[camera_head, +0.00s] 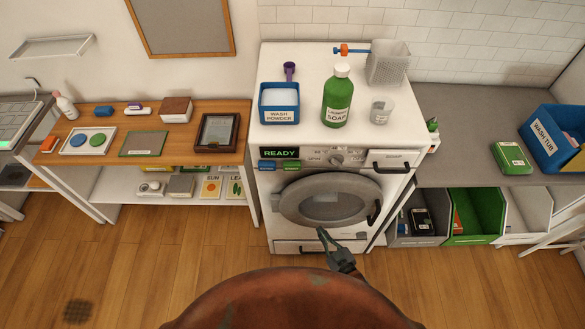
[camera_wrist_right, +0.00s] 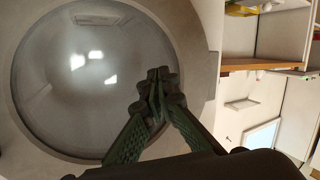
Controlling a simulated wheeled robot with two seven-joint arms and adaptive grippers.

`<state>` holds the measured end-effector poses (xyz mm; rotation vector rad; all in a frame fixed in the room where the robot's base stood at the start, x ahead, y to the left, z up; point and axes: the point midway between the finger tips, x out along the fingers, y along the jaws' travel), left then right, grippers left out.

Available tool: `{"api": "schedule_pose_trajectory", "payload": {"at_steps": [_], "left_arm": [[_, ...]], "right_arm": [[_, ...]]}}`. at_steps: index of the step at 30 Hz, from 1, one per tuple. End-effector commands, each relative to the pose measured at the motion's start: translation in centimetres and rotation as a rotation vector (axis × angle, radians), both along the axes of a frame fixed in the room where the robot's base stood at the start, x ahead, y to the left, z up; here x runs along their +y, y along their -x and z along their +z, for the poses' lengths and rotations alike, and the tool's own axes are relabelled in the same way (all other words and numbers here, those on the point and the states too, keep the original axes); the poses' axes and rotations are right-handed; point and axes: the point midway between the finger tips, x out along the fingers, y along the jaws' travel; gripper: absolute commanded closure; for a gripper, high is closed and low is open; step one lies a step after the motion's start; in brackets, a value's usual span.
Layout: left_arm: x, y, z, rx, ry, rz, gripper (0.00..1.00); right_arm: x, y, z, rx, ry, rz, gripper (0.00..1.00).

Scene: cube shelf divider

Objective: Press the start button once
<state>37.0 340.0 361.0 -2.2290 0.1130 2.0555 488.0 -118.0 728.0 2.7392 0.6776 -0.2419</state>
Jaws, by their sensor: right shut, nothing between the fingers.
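The white washing machine (camera_head: 262,200) stands in the middle of the head view, its round door (camera_head: 332,200) shut. Its dark display (camera_head: 280,152) reads READY in green. Two small bluish panels (camera_head: 278,166) sit just below the display; their lettering is too small to read, so I cannot tell which is the start button. A round knob (camera_head: 337,159) is to their right. My right gripper (camera_head: 321,231) is shut and empty, in front of the door's lower part, below and right of those panels. In the wrist view its fingertips (camera_wrist_right: 157,76) overlap the door glass (camera_wrist_right: 80,75). My left gripper is not in view.
On the machine stand a blue wash powder box (camera_head: 279,104), a green soap bottle (camera_head: 338,97), a clear cup (camera_head: 382,110) and a mesh basket (camera_head: 388,64). A door handle (camera_head: 374,212) and drawer handle (camera_head: 391,167) stick out. A wooden shelf (camera_head: 200,150) is at left.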

Motion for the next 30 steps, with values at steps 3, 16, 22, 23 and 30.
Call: {"api": "schedule_pose_trajectory", "payload": {"at_steps": [3, 16, 22, 23, 30], "left_arm": [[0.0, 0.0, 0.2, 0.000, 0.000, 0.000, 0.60], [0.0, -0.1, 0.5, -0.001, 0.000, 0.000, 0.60], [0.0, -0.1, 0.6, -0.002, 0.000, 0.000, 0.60], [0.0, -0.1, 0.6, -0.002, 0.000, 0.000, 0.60], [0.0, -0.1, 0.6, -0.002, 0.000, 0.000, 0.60]], "right_arm": [[2.4, -1.1, 5.3, -0.108, -0.024, 0.051, 1.00], [9.5, -0.4, 22.8, -0.463, -0.104, 0.230, 1.00], [10.9, 0.7, 26.9, -0.547, -0.119, 0.275, 1.00], [11.1, 0.8, 27.2, -0.553, -0.121, 0.279, 1.00], [11.3, 1.0, 27.8, -0.567, -0.124, 0.286, 1.00]]}}
